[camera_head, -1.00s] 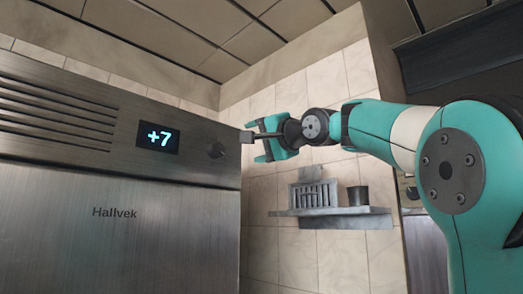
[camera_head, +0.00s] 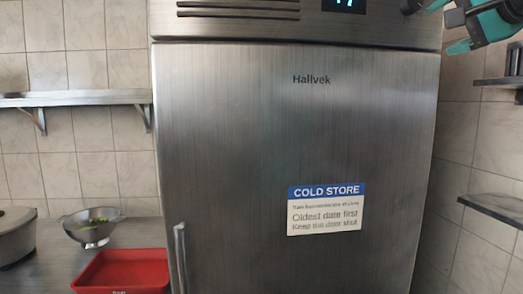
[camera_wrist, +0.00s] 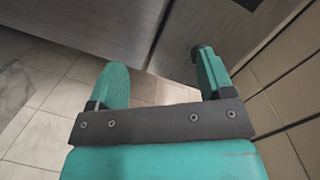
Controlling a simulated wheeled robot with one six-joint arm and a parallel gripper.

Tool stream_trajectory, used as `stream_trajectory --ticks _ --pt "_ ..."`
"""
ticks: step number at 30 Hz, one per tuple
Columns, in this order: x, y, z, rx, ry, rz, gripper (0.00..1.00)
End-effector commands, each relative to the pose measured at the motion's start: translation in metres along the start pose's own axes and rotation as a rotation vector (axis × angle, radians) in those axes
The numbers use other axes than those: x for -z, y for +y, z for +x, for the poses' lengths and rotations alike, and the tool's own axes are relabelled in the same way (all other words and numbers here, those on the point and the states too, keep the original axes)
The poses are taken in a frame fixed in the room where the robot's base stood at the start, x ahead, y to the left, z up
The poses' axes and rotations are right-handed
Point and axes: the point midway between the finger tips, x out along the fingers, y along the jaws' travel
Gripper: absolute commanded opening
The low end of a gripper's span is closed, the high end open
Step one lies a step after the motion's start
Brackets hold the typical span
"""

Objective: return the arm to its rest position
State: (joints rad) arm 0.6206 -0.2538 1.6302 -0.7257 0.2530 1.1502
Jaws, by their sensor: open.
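My gripper (camera_head: 440,26) shows at the upper right of the head view, cut off by the frame edge, near the upper right corner of the steel cold store (camera_head: 240,150). In the wrist view my gripper (camera_wrist: 160,75) has its two teal fingers wide apart, with nothing between them. Beyond the fingers are floor tiles and a steel front. Most of my arm is out of the head view.
The cold store door is shut, with a handle (camera_head: 180,258) and a sign (camera_head: 325,222). At left are a red tray (camera_head: 122,256), a colander (camera_head: 90,232) with greens, a pot (camera_head: 16,240) and a wall shelf (camera_head: 75,97). Shelves (camera_head: 495,208) sit at right.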

Motion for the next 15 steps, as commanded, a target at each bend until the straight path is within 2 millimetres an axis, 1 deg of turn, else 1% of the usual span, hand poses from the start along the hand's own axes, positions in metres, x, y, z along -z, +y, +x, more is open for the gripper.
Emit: stream_trajectory --ticks 1,2,3,5,6,7,8,9,11,12,14,15 --pt "-0.038 0.017 0.012 -0.038 -0.100 -0.041 0.75" --pt "-0.060 0.028 0.017 -0.064 -0.157 -0.074 0.75" --pt "-0.089 0.041 0.021 -0.092 -0.237 -0.121 0.75" --pt "-0.134 0.061 0.024 -0.128 -0.357 -0.199 0.75" --pt "-0.163 0.074 0.022 -0.147 -0.440 -0.253 0.75" --pt "-0.185 0.084 0.019 -0.159 -0.504 -0.294 0.75" --pt "-0.207 0.094 0.015 -0.167 -0.569 -0.338 0.75" --pt "-0.236 0.107 0.007 -0.177 -0.656 -0.397 0.75" --pt "-0.278 0.127 -0.009 -0.182 -0.794 -0.490 0.75" --pt "-0.303 0.140 -0.022 -0.180 -0.884 -0.554 0.75" --pt "-0.338 0.160 -0.046 -0.170 -1.020 -0.649 0.75" --pt "-0.357 0.172 -0.062 -0.159 -1.105 -0.709 0.75"
